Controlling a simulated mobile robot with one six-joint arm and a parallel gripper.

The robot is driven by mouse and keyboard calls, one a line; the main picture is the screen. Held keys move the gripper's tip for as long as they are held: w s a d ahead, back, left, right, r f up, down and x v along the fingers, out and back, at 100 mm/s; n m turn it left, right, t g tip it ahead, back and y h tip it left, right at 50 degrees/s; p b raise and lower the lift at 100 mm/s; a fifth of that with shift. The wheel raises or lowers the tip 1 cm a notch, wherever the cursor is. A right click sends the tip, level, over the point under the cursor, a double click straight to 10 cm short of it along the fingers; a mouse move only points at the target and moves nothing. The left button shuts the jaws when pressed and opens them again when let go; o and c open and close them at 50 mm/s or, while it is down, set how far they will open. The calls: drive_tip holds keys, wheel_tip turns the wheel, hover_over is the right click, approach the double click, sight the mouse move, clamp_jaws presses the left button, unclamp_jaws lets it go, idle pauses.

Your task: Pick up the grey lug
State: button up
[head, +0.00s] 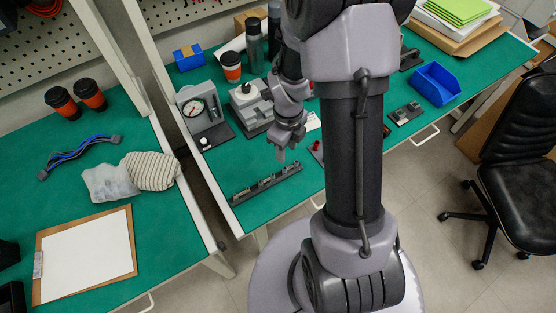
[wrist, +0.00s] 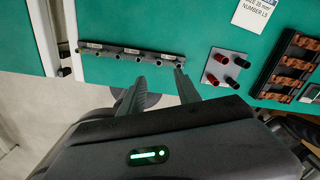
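A long dark rack (head: 266,184) lies near the front edge of the green bench and holds several small upright pieces. It also shows in the wrist view (wrist: 130,52), with small light labels and metallic pieces along it. The grey lug is probably one of these pieces, but they are too small to tell which. My gripper (wrist: 159,77) is open and empty, with its fingers spread and pointing at the right part of the rack. The right fingertip overlaps the rack's right end in the wrist view; contact cannot be told. In the head view my gripper (head: 281,156) hangs above the rack.
In the wrist view, a plate with red and black posts (wrist: 225,66) and a dark holder with copper bars (wrist: 289,66) lie right of the rack. A dial gauge stand (head: 202,112) is behind it. Bare green bench (head: 240,165) lies around the rack.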

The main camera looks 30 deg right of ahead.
sight(285, 168)
wheel_tip(285, 168, down, 12)
drive_tip(key=b, duration=0.4)
drive_tip(key=shift+a+r, duration=0.15)
drive_tip(key=shift+r, duration=0.25)
drive_tip(key=shift+c, duration=0.5)
clamp_jaws()
